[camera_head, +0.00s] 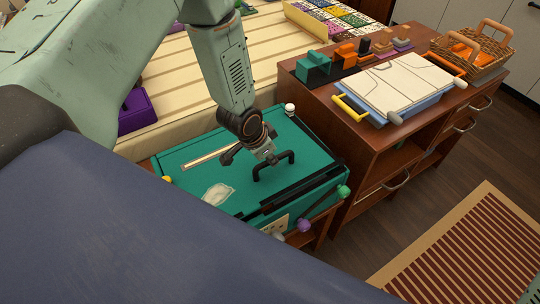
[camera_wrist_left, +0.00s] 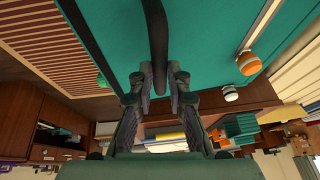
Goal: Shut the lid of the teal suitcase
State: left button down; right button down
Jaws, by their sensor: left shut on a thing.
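The teal suitcase (camera_head: 190,168) lies on a low wooden stand, with its broad teal lid face up. A black handle (camera_head: 289,156) stands on the lid near its front side. My left gripper (camera_head: 268,160) reaches down from above and is shut on this handle. In the left wrist view the fingers (camera_wrist_left: 160,78) close around the dark handle bar (camera_wrist_left: 156,25), with the teal lid (camera_wrist_left: 205,30) behind it. A dark band runs along the suitcase's front edge; I cannot tell whether a gap remains there. My right gripper is not in view.
A slatted bed (camera_head: 180,75) with a purple box (camera_head: 135,110) lies behind. Coloured knobs (camera_head: 343,191) stick out at the suitcase's front corner.

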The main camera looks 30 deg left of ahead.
pick_arm(q)
jog(key=f, duration=0.1)
jog(key=f+b, duration=0.1)
jog(key=shift+s+d+f, duration=0.25)
jog(key=shift+s+f, duration=0.1)
jog(key=shift+s, duration=0.05)
jog(key=shift+r, duration=0.1)
jog(key=c, duration=1.3)
grip_release()
jog(key=shift+w, duration=0.1)
jog(key=shift+r, duration=0.1)
jog(key=shift+r, duration=0.5)
jog(key=v, duration=1.1)
jog(key=shift+s+f, duration=0.1)
jog(key=shift+s, duration=0.15)
